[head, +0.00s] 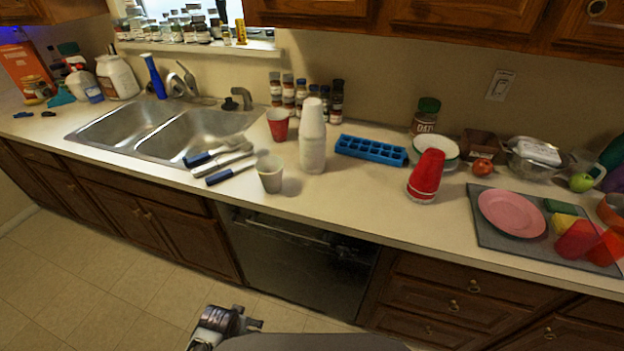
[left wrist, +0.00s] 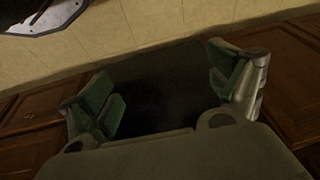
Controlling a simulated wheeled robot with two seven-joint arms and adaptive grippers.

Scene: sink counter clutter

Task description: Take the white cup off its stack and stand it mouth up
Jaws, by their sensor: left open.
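A tall stack of white cups (head: 312,145) stands mouth down on the counter, right of the sink. A single white cup (head: 270,174) stands mouth up to its front left, apart from it. My left gripper (head: 228,325) is low in front of the cabinets, below the counter edge and far from the cups. In the left wrist view its two green-padded fingers are spread, and the gripper (left wrist: 165,92) is empty. No cup shows in that view. My right gripper is not in view.
A red cup (head: 278,124) stands behind the single cup, and blue-handled utensils (head: 230,172) lie to its left. A blue ice tray (head: 371,150) is right of the stack. A red cup stack (head: 426,176) and pink plate (head: 511,213) stand farther right. Counter in front of the ice tray is clear.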

